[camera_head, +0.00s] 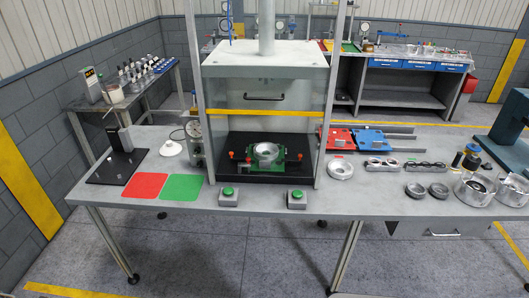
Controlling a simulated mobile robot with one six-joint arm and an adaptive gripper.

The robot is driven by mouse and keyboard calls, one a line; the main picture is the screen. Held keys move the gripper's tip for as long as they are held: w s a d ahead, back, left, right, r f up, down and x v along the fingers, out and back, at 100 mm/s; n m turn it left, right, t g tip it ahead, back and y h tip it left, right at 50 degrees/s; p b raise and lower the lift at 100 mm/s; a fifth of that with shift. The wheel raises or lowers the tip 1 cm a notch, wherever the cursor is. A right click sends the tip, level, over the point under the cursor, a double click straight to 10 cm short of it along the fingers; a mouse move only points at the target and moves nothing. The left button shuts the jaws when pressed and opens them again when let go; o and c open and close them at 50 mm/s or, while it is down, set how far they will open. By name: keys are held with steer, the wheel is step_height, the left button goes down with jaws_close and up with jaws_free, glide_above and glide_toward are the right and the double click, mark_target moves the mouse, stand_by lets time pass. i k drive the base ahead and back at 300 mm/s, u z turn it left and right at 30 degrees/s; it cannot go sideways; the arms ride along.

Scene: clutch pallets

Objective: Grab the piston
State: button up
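My gripper is not in view. I cannot tell for certain which part is the piston. A round silver metal part with a central hole (341,169) lies on the workbench (330,203), just right of the press. Another round silver part (266,151) sits in a green fixture (256,166) on the black base inside the press. Two dark rings (415,190) lie flat farther right. Two larger silver housings (473,188) stand near the right end of the bench.
The press frame (264,62) stands mid-bench, with two green-button boxes (229,197) in front. Red (144,185) and green (183,187) mats lie left, beside a black stand (117,166). Blue (369,141) and red trays stand behind the silver part. A dark teal object (510,135) rises far right.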

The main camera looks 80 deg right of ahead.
mark_target(270, 148)
steer(key=z, duration=0.1)
steer(key=k, duration=1.4)
steer(key=z, duration=1.6)
steer(key=i, duration=0.7)
steer(key=z, duration=0.1)
